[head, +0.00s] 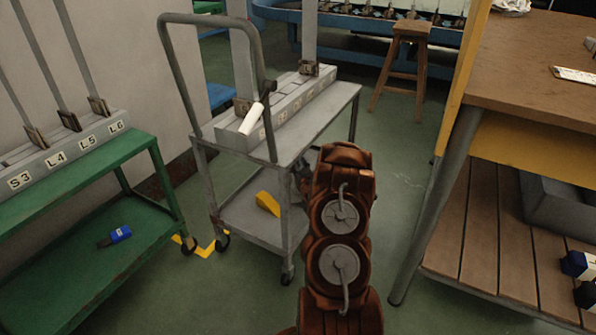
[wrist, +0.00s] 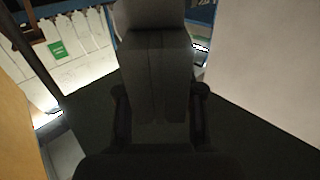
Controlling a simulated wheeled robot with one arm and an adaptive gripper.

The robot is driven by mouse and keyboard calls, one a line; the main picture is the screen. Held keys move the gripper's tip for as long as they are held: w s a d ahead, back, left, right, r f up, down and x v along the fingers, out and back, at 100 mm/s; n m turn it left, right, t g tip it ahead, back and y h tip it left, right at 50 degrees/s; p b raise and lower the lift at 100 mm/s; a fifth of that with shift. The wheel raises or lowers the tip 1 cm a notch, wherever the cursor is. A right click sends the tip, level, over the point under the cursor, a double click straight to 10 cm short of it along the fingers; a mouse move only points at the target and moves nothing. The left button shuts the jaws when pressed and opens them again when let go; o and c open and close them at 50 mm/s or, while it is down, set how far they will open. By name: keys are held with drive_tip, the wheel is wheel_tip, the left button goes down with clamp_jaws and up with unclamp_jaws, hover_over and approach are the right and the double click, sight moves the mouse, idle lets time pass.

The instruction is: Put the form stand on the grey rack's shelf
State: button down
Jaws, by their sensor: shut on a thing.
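A dark grey block-like thing, which I take to be the form stand (wrist: 156,75), fills the middle of the wrist view. My gripper (wrist: 161,97) is shut on it, with one dark finger at each side. Its far end runs out of the top of the picture. The grey rack (head: 325,110), a wheeled trolley with a tall handle, stands at the middle of the head view. Its lower shelf (head: 238,212) holds a yellow wedge (head: 267,203) and otherwise looks bare on the left. My brown arm hides my gripper and the form stand in the head view and stands before the rack's right side.
A slotted grey block with upright plates and a white roll (head: 251,118) occupy the rack's top. A green cart (head: 150,215) stands left, with a blue item (head: 120,233) on its lower shelf. A wooden workbench (head: 530,90) is right, a stool (head: 408,45) behind.

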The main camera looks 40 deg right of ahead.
drive_tip(key=shift+f, duration=0.6)
drive_tip(key=c, duration=0.7)
unclamp_jaws()
drive_tip(key=shift+f, duration=0.15)
drive_tip(key=p+v, duration=0.4)
drive_tip(key=v, duration=0.8)
drive_tip(key=shift+a, duration=0.1)
